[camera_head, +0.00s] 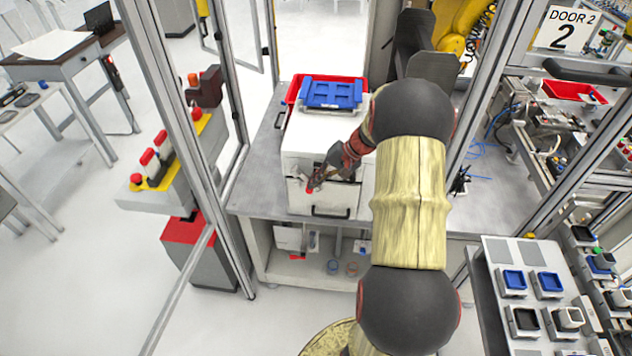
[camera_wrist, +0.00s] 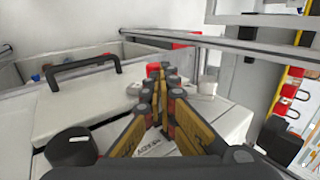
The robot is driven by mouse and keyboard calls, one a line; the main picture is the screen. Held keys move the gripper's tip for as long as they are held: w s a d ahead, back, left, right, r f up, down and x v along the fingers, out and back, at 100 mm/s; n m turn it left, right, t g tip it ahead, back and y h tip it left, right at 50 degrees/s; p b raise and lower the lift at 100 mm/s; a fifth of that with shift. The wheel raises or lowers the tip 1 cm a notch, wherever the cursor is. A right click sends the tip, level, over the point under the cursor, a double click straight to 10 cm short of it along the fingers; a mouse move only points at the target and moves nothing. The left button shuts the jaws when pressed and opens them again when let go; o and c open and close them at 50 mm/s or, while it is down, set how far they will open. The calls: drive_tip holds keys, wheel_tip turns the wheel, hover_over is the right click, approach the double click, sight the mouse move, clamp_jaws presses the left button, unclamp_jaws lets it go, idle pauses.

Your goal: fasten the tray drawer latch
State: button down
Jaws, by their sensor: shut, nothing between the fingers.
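The white drawer unit (camera_head: 301,165) stands on the grey table, with a black handle (camera_head: 331,211) low on its front. The handle also shows at left in the wrist view (camera_wrist: 83,69). A small red piece, apparently part of the latch (camera_head: 310,190), is at the left of the unit's front. A red piece also shows just past my fingertips in the wrist view (camera_wrist: 152,69). My gripper (camera_head: 318,183) is shut and empty, its fingertips close to the red piece. I cannot tell whether they touch. My fingers hide part of the latch, so its position is unclear.
Metal frame posts (camera_head: 190,125) stand left of the table.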

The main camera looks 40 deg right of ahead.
sight(306, 183)
drive_tip(key=shift+f+b, duration=0.25)
drive_tip(key=shift+b, duration=0.25)
drive_tip(key=shift+f+t+y+b, duration=0.25)
drive_tip(key=shift+t+y+b, duration=0.2)
drive_tip(key=shift+b, duration=0.3)
drive_tip(key=shift+w+f+b, duration=0.1)
drive_tip(key=shift+b, duration=0.2)
drive_tip(key=b+x, duration=0.2)
drive_tip(key=b, duration=0.1)
drive_tip(key=shift+f+b, duration=0.1)
drive_tip(key=shift+b, duration=0.25)
drive_tip(key=shift+b+x, duration=0.75)
drive_tip(key=shift+b, duration=0.4)
drive_tip(key=shift+a, duration=0.1)
